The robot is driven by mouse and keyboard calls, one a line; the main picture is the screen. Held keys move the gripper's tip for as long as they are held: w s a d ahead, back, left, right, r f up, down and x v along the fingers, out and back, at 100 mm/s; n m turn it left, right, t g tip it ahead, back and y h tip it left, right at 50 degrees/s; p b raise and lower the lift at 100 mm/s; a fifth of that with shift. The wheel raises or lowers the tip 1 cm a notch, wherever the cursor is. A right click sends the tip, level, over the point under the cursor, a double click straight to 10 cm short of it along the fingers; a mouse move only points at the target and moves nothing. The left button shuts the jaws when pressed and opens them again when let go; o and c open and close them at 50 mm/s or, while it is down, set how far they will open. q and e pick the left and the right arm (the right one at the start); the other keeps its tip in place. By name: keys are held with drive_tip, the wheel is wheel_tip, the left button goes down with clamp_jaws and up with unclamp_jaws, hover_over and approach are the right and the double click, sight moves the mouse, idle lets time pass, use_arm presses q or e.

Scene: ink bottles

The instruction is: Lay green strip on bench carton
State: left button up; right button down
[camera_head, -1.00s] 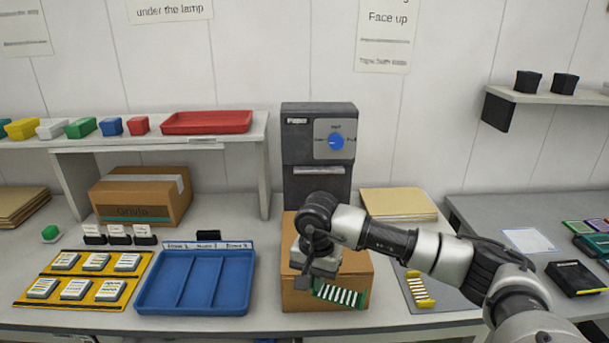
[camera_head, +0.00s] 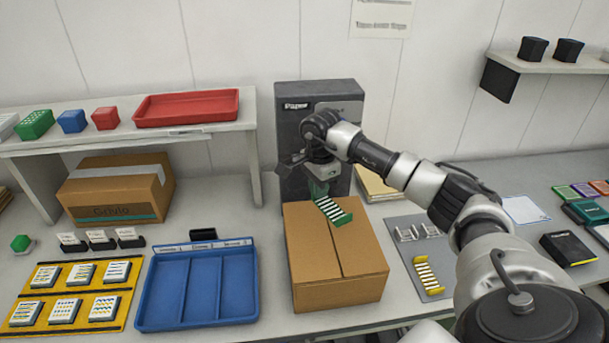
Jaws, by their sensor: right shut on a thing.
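The green strip (camera_head: 334,211), a green holder with a row of white pieces, hangs tilted from my right gripper (camera_head: 321,184). The gripper is shut on its upper left end. The strip is over the back part of the bench carton (camera_head: 334,257), a closed brown cardboard box at the front of the bench. I cannot tell whether the strip's lower end touches the carton's top. My left gripper is not in view.
A blue divided tray (camera_head: 199,287) stands left of the carton. A grey mat (camera_head: 429,292) with a yellow strip (camera_head: 428,277) lies to its right. A dark machine (camera_head: 291,187) stands behind. Another carton (camera_head: 118,189) is under the shelf.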

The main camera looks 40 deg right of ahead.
sight(320, 220)
drive_tip(key=shift+w+f, duration=0.1)
drive_tip(key=shift+s+f, duration=0.1)
drive_tip(key=shift+s, duration=0.15)
drive_tip(key=shift+s+f+b, duration=0.55)
drive_tip(key=shift+f+b, duration=0.35)
drive_tip(key=shift+w+f+b, duration=0.15)
drive_tip(key=shift+f+b, duration=0.2)
drive_tip(key=shift+f, duration=0.25)
drive_tip(key=shift+w+f+b, duration=0.15)
drive_tip(key=shift+f+b, duration=0.15)
drive_tip(key=shift+f, duration=0.25)
drive_tip(key=shift+f+b, duration=0.45)
drive_tip(key=shift+f, duration=0.5)
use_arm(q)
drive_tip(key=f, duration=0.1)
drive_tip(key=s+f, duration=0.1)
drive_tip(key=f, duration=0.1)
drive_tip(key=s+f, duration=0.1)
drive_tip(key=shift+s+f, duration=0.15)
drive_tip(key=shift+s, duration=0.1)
use_arm(e)
drive_tip(key=shift+f, duration=0.1)
use_arm(q)
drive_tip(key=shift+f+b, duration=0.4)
drive_tip(key=shift+b, duration=0.15)
use_arm(e)
drive_tip(key=shift+f, duration=0.5)
